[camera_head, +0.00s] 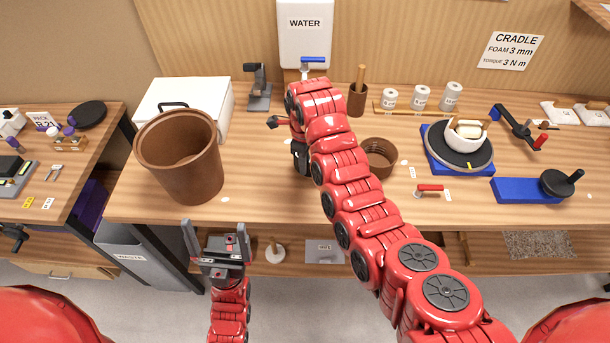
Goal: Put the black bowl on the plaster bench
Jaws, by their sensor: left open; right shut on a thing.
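I cannot pick out a black bowl for certain. A dark brown bowl (380,157) stands on the long wooden bench (270,205), just right of my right forearm. A white bowl (466,140) sits on a black round plate at the right. No label in view marks a plaster bench. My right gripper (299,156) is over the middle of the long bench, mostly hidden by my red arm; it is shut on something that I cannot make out. My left gripper (216,238) is open and empty in front of the bench's front edge.
A tall brown bucket (180,165) and a white box (205,98) stand at the bench's left. A white water tank (304,35) with a blue tap is at the back. A flat black disc (88,114) lies on the left table (75,180). White jars (420,98) stand behind.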

